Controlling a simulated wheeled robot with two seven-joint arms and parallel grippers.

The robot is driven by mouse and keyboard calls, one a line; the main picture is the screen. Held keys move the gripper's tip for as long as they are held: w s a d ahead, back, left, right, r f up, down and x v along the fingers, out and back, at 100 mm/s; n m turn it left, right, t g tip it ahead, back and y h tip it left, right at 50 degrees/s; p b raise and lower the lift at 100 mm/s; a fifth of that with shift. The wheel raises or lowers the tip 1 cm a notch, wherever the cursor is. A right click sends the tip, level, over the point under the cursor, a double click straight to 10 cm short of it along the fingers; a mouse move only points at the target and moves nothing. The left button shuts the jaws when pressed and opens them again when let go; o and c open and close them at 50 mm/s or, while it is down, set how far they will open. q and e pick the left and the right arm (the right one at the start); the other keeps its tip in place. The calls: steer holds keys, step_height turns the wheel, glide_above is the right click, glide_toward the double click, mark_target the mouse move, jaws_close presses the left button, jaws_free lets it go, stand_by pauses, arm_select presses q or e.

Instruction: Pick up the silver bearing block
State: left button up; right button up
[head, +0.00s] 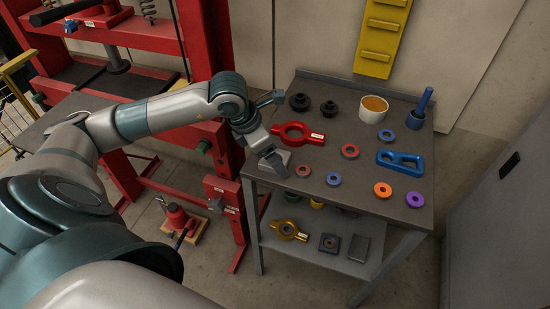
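My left gripper (272,128) is over the left edge of the grey table (335,205), its two fingers spread wide. A light grey piece (284,156) shows beside its lower finger; I cannot tell whether this is the silver bearing block or part of the gripper. No other clearly silver bearing block shows on the tabletop. A red bearing block (297,133) with a round hole lies just right of the gripper. A gold bearing block (288,230) lies on the lower shelf. My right gripper is not in view.
The tabletop holds a blue bracket (401,162), several coloured rings, two black parts (328,108), a white tub (373,109) and a blue-handled tool (420,108). A red press frame (213,150) stands close left, a grey cabinet (500,220) right.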

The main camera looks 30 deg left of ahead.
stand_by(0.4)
arm_select(q)
steer(key=c, duration=1.3)
steer(key=shift+r, duration=0.15)
